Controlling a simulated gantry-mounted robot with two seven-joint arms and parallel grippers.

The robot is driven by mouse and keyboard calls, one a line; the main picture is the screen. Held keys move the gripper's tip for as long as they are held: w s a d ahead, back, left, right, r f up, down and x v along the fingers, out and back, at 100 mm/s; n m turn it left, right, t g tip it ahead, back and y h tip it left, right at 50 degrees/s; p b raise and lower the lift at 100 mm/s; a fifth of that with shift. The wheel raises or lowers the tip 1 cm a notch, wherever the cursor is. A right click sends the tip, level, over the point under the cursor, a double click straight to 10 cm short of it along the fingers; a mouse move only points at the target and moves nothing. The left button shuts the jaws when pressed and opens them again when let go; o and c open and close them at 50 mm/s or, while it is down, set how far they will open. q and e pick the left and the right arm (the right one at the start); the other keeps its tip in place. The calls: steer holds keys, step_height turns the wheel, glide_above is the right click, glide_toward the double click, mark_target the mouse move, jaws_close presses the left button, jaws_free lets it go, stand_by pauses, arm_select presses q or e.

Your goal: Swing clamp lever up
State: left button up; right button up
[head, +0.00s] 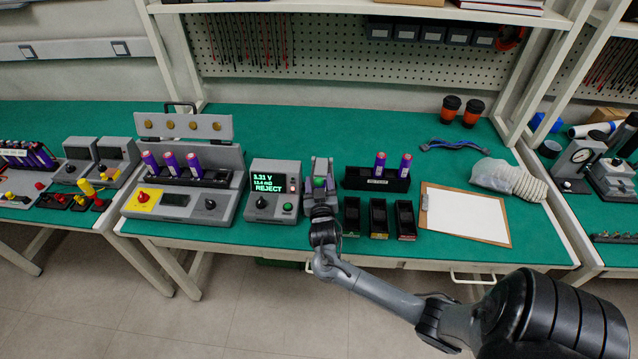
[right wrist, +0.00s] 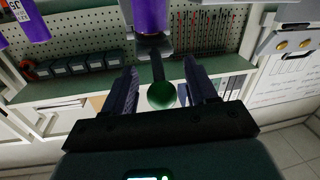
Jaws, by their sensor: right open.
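The clamp fixture (head: 320,172) is a grey stand on the green bench, right of the tester with the REJECT screen. A purple cell (right wrist: 150,16) sits in it, seen at the top of the right wrist view. The clamp lever has a dark stem (right wrist: 157,68) ending in a round green knob (right wrist: 162,95). My right gripper (head: 323,212) is at the front of the fixture and hides its lower part. In the right wrist view, its two fingers (right wrist: 162,86) stand apart, one on each side of the knob, with visible gaps. My left gripper is out of view.
The tester (head: 273,190) stands close on the left of my gripper. Three black bins (head: 377,218) and a black rack (head: 358,178) with two purple cells are close on the right. A clipboard (head: 465,215) lies farther right.

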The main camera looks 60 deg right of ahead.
steer(key=shift+w+d, duration=0.15)
steer(key=shift+d, duration=0.1)
steer(key=shift+c, duration=0.3)
jaws_close()
steer(key=shift+r, duration=0.1)
